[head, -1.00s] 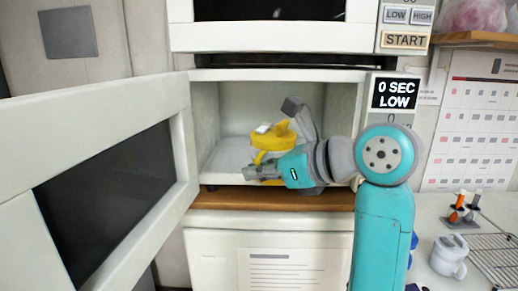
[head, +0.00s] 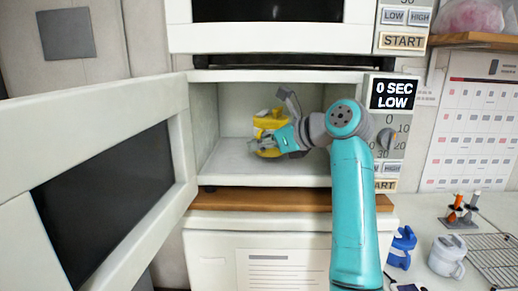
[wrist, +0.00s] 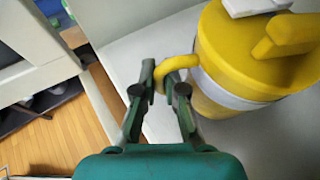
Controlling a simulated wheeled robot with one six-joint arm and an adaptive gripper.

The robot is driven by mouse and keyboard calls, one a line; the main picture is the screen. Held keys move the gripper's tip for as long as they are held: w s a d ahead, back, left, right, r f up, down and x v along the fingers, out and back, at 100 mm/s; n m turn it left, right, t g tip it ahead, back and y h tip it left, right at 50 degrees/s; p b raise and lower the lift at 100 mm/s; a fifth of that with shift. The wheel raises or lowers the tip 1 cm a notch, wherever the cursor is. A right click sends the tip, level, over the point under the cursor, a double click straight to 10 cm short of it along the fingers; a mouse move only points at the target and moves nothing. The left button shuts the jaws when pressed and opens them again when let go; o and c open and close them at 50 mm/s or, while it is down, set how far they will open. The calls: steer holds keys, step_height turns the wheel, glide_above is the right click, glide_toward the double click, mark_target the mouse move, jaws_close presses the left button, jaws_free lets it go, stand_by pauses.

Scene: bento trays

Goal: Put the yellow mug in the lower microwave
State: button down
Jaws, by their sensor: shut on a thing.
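The yellow mug (head: 268,120) has a yellow lid and a pale band, and it is inside the open lower microwave (head: 224,178). It also shows in the wrist view (wrist: 240,66). My gripper (head: 270,146) is shut on the mug's handle, and the wrist view shows its fingertips (wrist: 162,78) around the handle loop. The mug looks near upright above the white microwave floor. I cannot tell whether its base touches the floor. Part of its body is hidden behind my gripper.
The microwave door (head: 182,145) stands wide open at the left. An upper microwave (head: 270,38) is directly above. The microwave floor around the mug is clear.

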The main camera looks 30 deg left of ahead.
steer(key=shift+w+a+f, duration=0.35)
steer(key=shift+w+f, duration=0.05)
steer(key=shift+w, duration=0.05)
steer(key=shift+f, duration=0.25)
steer(key=shift+f, duration=0.15)
steer(key=c, duration=1.2)
jaws_free()
steer(key=shift+f, duration=0.1)
steer(key=shift+c, duration=0.2)
steer(key=shift+r, duration=0.2)
steer(key=v, duration=1.2)
